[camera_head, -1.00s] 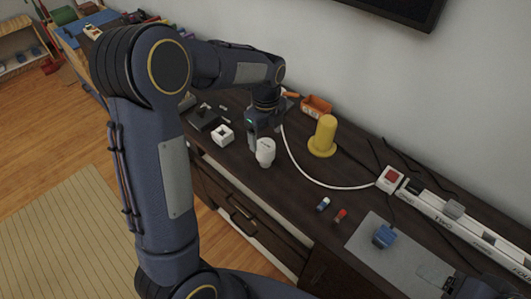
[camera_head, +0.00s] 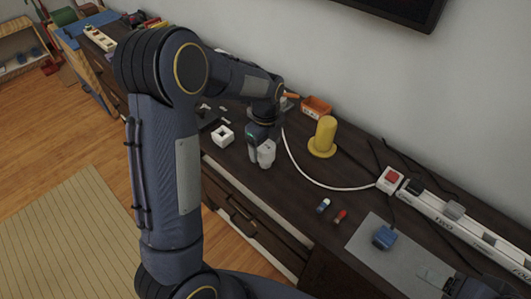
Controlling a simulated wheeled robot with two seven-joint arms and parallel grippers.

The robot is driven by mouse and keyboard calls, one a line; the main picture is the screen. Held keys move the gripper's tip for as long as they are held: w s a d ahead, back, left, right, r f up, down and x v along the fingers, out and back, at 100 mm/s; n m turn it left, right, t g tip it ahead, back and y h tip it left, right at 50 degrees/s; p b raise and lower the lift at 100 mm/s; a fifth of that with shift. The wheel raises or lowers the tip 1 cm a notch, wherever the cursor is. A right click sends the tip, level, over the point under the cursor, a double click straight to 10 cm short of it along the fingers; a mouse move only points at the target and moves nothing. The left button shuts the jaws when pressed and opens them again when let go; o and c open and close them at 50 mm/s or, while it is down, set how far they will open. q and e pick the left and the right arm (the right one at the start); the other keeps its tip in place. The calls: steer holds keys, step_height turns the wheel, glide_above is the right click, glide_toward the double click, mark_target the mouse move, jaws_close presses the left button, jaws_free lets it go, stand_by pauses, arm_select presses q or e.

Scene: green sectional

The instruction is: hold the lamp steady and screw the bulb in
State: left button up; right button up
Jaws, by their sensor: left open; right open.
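A white bulb-shaped object (camera_head: 267,152) stands on the dark cabinet top near its front edge. My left gripper (camera_head: 258,156) is open, pointing down right at this white object. I cannot tell whether its fingers are around it or only beside it. A yellow cylinder on a round yellow base (camera_head: 324,137) stands upright to the right; I cannot tell whether it is the lamp. A white cable (camera_head: 310,178) runs from behind my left gripper to a white box with a red button (camera_head: 389,179). My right gripper (camera_head: 468,288) shows only partly at the lower right corner.
A white block with a square hole (camera_head: 222,135) lies left of the gripper. An orange bin (camera_head: 317,106) stands behind. Two small items (camera_head: 323,206) lie in front. A white power strip (camera_head: 465,232) runs along the wall.

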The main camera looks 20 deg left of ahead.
arm_select(q)
step_height(320, 180, down, 3)
steer(key=shift+f, duration=0.15)
steer(key=c, duration=1.1)
steer(key=shift+o, duration=0.2)
steer(key=shift+w+r, duration=0.1)
steer(key=shift+r, duration=0.65)
steer(key=s+d+r, duration=0.2)
steer(key=s+r, duration=0.2)
steer(key=s+d+r, duration=0.2)
steer(key=s+r, duration=0.1)
steer(key=s, duration=0.1)
steer(key=s+d+r, duration=0.2)
steer(key=s+r, duration=0.2)
steer(key=shift+s+d+r, duration=0.1)
steer(key=shift+s+r, duration=0.2)
steer(key=shift+s, duration=0.05)
